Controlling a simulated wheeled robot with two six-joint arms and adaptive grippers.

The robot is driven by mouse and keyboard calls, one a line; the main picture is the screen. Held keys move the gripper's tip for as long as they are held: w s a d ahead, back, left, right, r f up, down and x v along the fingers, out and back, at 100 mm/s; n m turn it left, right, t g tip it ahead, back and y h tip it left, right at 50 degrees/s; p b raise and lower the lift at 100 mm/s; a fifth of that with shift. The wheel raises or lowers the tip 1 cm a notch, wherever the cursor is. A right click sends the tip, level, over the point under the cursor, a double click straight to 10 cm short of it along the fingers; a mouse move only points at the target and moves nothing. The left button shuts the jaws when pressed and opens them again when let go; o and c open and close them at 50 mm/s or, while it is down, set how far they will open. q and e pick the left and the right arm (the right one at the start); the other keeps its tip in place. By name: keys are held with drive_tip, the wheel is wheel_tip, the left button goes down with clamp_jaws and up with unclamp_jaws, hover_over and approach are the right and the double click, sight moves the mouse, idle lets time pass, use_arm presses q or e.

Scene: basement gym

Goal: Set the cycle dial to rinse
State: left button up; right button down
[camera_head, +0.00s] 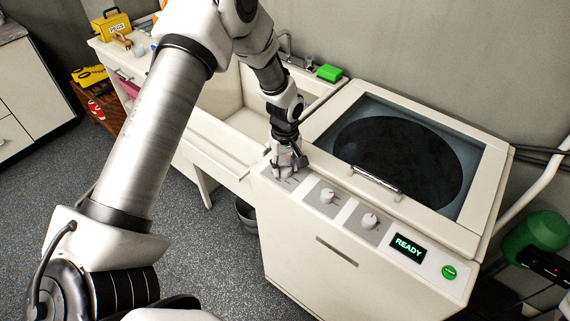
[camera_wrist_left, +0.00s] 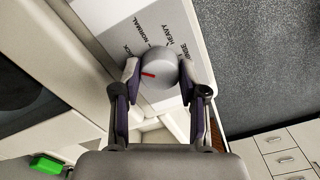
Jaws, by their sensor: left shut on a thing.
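The cycle dial (camera_wrist_left: 160,82) is a round grey knob with a red pointer mark, on a light label plate. In the left wrist view the mark points left, toward the left finger. Labels around the knob read NORMAL and HEAVY; one at right, partly covered, looks like RINSE, and one at left is cut off by the finger. My left gripper (camera_wrist_left: 158,70) is shut on the knob, one finger on each side. In the head view the left gripper (camera_head: 289,163) is over the leftmost plate of the washer (camera_head: 300,235) and mostly hides the dial. My right gripper is not in view.
Two more knobs (camera_head: 327,196) and (camera_head: 369,221) sit to the right on the panel, then a display (camera_head: 407,246) reading READY and a green button (camera_head: 449,272). The lid handle (camera_head: 376,182) is behind them. A sink (camera_head: 222,105) is at left.

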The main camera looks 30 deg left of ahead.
use_arm(q)
drive_tip(key=m, duration=0.6)
drive_tip(key=shift+s+f, duration=0.15)
drive_tip(key=shift+f, duration=0.05)
drive_tip(key=m, duration=0.7)
drive_tip(key=shift+m, duration=0.4)
drive_tip(key=m, duration=0.7)
drive_tip(key=shift+b, duration=0.4)
drive_tip(key=m, duration=0.6)
drive_tip(key=shift+m, duration=0.3)
drive_tip(key=o, duration=1.1)
drive_tip(key=shift+o, duration=0.2)
drive_tip(key=shift+r, duration=0.1)
